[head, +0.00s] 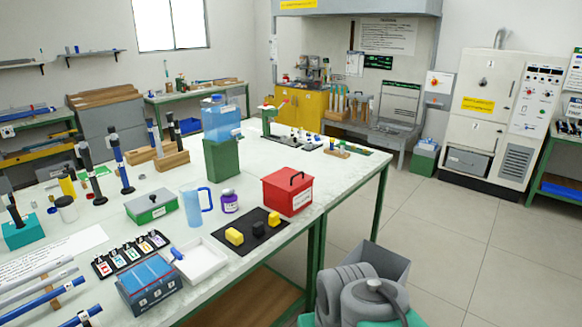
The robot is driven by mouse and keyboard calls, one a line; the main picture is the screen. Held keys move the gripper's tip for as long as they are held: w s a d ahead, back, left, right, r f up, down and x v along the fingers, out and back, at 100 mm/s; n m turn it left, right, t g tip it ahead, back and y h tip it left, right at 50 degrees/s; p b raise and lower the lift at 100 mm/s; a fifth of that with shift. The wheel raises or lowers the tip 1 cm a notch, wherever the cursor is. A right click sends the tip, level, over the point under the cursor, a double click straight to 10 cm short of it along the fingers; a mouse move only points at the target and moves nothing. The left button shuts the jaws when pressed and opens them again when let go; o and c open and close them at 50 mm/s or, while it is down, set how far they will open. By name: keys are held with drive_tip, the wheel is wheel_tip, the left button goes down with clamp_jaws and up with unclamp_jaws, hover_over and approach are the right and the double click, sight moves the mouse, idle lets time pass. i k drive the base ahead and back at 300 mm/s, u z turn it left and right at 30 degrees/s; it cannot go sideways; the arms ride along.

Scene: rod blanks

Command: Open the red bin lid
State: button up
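The red bin (287,199) stands on the pale worktable, near its right edge. A white label is on the front face. The inside of the bin is hidden by the lid. My gripper cannot be made out in the head view.
A black mat (262,247) with yellow and dark blocks lies in front of the bin. A purple-labelled jar (229,203) and blue jug (196,207) stand to its left. A green container (222,158) with a blue top is behind. Floor to the right is open.

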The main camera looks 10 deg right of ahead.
sight(287, 179)
drive_tip(key=u, duration=0.45)
drive_tip(key=i, duration=1.35)
drive_tip(key=u, duration=0.6)
